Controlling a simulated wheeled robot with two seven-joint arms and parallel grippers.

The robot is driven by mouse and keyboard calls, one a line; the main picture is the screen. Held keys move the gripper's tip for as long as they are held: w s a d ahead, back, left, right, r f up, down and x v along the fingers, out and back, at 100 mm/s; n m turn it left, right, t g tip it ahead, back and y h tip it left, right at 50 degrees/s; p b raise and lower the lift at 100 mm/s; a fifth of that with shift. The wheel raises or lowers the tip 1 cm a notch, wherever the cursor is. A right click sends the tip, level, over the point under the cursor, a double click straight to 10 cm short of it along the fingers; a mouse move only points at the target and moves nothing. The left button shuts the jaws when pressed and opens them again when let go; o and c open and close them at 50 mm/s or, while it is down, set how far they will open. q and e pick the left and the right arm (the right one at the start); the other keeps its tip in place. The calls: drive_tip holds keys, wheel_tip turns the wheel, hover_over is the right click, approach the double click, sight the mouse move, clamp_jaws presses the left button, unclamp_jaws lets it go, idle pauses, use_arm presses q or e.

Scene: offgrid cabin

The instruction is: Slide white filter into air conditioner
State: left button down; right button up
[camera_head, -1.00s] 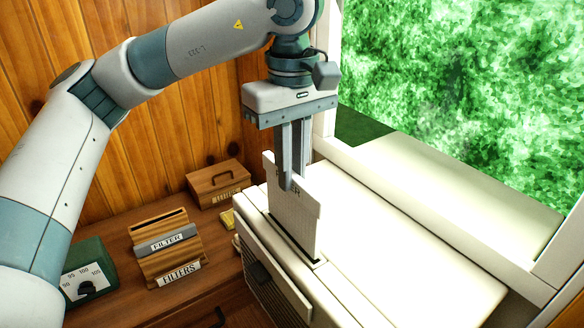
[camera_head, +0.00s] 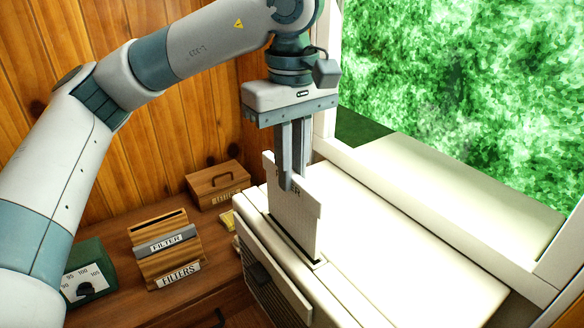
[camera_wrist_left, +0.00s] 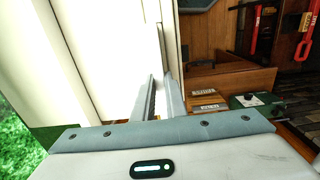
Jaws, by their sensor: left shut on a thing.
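The white filter (camera_head: 294,218) stands upright in the head view, its lower edge at the dark slot in the top of the white air conditioner (camera_head: 390,235). How deep the filter sits in the slot cannot be told exactly. My left gripper (camera_head: 290,185) points straight down and is shut on the top of the filter. The left wrist view shows its two fingers (camera_wrist_left: 160,98) close together, with the thin filter hard to make out beyond them. My right gripper is in neither view.
A wooden filter holder (camera_head: 166,243) with a grey "FILTER" piece stands on the wooden cabinet at left. A green dial box (camera_head: 88,272) and a lidded wooden box (camera_head: 218,184) are nearby. A window frame (camera_head: 440,190) borders the air conditioner at right.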

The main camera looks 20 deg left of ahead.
sight(292, 234)
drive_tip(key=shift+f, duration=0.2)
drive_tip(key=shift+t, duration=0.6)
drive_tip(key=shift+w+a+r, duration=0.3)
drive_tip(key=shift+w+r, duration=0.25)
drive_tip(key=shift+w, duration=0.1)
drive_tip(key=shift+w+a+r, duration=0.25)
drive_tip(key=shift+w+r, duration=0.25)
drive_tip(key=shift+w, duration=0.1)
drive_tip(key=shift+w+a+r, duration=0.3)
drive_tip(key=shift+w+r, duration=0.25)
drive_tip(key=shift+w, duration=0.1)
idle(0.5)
